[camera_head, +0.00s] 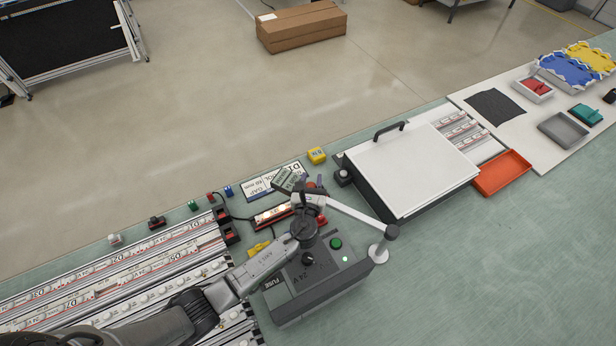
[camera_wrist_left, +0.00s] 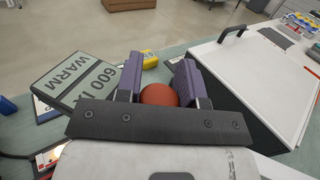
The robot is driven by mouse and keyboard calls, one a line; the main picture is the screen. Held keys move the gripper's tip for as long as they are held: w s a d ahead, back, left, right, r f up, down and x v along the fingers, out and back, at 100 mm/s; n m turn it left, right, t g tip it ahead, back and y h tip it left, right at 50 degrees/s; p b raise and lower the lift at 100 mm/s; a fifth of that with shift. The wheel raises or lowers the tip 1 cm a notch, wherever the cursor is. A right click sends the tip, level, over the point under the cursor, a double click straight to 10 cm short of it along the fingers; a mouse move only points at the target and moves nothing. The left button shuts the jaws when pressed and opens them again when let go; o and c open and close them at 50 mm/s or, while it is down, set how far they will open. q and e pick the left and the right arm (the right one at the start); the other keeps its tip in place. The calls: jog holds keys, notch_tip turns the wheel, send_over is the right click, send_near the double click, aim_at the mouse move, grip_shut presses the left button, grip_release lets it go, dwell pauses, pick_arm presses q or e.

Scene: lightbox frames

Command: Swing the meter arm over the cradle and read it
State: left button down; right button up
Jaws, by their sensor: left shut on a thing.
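The white meter arm (camera_head: 345,208) runs from a post at the right of the grey control box to my left gripper (camera_head: 312,183). My left gripper is shut on a red ball knob (camera_wrist_left: 160,96), which shows between its purple fingers in the left wrist view. A grey-green panel (camera_wrist_left: 72,82) beside the fingers shows "WARM" and "600", with the rest of its line cut off by a finger. The cradle seems to be the holder with a glowing strip (camera_head: 270,215), just left of the gripper. My wrist partly hides this area. My right gripper is not in view.
The grey control box (camera_head: 328,290) has a green button (camera_head: 336,243) and a black dial (camera_head: 308,258). A white-topped lightbox (camera_head: 415,165) stands to the right, with an orange tray (camera_head: 502,172) beyond. Long strip racks (camera_head: 110,282) lie left. The bench at lower right is clear.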

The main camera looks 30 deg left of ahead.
pick_arm(q)
jog(key=c, duration=0.8)
grip_release()
jog(key=shift+s+d, duration=0.15)
jog(key=shift+s, duration=0.15)
jog(key=shift+p+v, duration=2)
jog(key=shift+v, duration=3.7)
